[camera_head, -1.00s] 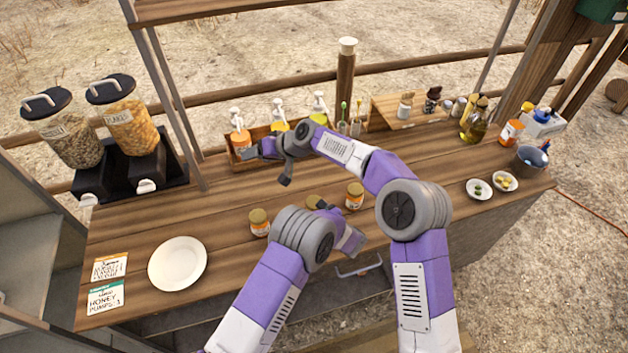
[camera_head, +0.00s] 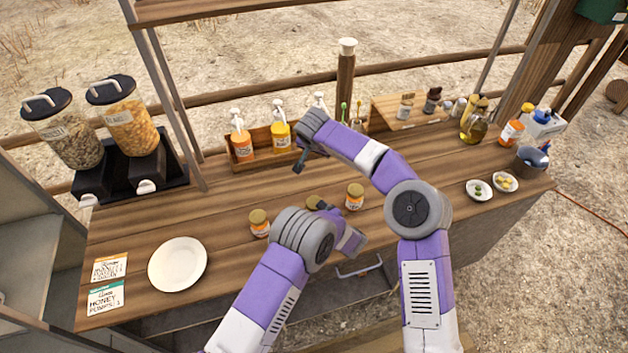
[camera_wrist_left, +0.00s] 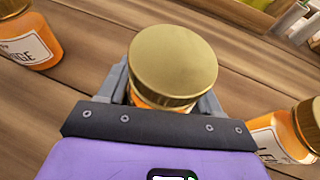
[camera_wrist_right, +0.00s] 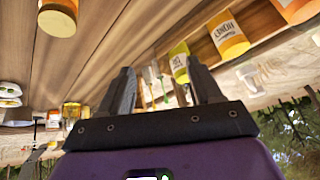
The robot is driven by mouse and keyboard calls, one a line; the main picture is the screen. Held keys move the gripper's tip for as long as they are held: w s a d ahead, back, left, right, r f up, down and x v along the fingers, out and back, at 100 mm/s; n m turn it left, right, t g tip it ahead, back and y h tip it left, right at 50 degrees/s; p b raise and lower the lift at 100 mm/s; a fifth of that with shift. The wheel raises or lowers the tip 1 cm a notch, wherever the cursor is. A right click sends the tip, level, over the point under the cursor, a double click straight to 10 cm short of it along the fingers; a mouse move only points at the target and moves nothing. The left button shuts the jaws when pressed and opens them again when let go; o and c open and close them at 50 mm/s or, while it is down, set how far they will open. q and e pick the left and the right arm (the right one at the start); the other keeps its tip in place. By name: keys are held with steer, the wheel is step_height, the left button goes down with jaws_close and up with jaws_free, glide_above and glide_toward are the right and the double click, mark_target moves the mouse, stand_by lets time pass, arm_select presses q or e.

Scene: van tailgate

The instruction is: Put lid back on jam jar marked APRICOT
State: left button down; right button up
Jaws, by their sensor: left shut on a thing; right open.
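Three orange jam jars with gold tops stand on the wooden counter. My left gripper (camera_wrist_left: 165,100) is shut on the middle jar (camera_wrist_left: 173,68), whose gold lid (camera_head: 313,202) shows beside my wrist in the head view. The left jar (camera_head: 259,224) has a label ending in "GE" in the left wrist view (camera_wrist_left: 28,45). The right jar (camera_head: 354,197) shows only part of its label in the left wrist view (camera_wrist_left: 280,138). I cannot read APRICOT on any jar. My right gripper (camera_wrist_right: 158,78) is open and empty, above the counter near the pump bottles.
Pump bottles (camera_head: 280,135) stand in a wooden tray (camera_head: 247,163) at the back. A white plate (camera_head: 177,264) and two cards (camera_head: 106,297) lie at left. Cereal dispensers (camera_head: 130,122) stand back left. Small bowls (camera_head: 479,190) sit at right. The counter between plate and tray is clear.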

mark_target(313, 202)
steer(key=s+f+n+g, duration=0.2)
steer(key=s+g, duration=0.4)
steer(key=s, duration=0.4)
steer(key=shift+a+f+n+y, duration=0.2)
steer(key=shift+a+n+y, duration=0.1)
steer(key=shift+a+n, duration=0.15)
steer(key=shift+d+f, duration=0.1)
step_height(313, 202, down, 8)
steer(key=shift+w+r, duration=0.1)
